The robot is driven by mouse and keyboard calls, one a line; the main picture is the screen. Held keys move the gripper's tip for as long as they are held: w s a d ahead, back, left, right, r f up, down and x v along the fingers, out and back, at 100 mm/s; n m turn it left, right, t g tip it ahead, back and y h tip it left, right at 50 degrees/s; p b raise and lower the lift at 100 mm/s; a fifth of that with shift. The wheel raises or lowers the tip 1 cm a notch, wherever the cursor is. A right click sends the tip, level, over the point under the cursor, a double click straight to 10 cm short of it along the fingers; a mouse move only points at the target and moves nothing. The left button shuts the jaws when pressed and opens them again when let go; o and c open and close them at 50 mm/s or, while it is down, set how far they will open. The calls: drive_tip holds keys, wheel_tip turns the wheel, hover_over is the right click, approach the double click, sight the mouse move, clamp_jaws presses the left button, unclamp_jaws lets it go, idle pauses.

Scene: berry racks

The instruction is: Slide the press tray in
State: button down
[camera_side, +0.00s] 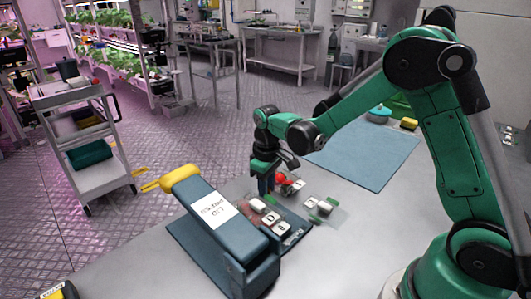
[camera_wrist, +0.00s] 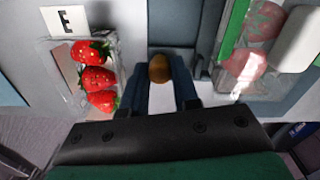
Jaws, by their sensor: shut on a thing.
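The press (camera_side: 205,225) is a long blue-grey body with a white label and a yellow end, at the front left of the bench in the side view. My gripper (camera_side: 267,187) points down just right of and behind it. In the wrist view my gripper (camera_wrist: 170,90) has its two dark fingers shut on a brown rounded knob (camera_wrist: 160,68). What the knob is fixed to is mostly hidden, so I cannot make out the press tray's outline or how far in it sits.
A green-edged clear box (camera_wrist: 250,60) lies right. Small labelled pieces (camera_side: 270,218) crowd beside the press. A blue mat (camera_side: 365,150) lies clear behind.

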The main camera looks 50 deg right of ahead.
sight(251, 192)
idle(0.4)
drive_tip(key=shift+a, duration=2.4)
drive_tip(key=c, duration=0.9)
unclamp_jaws()
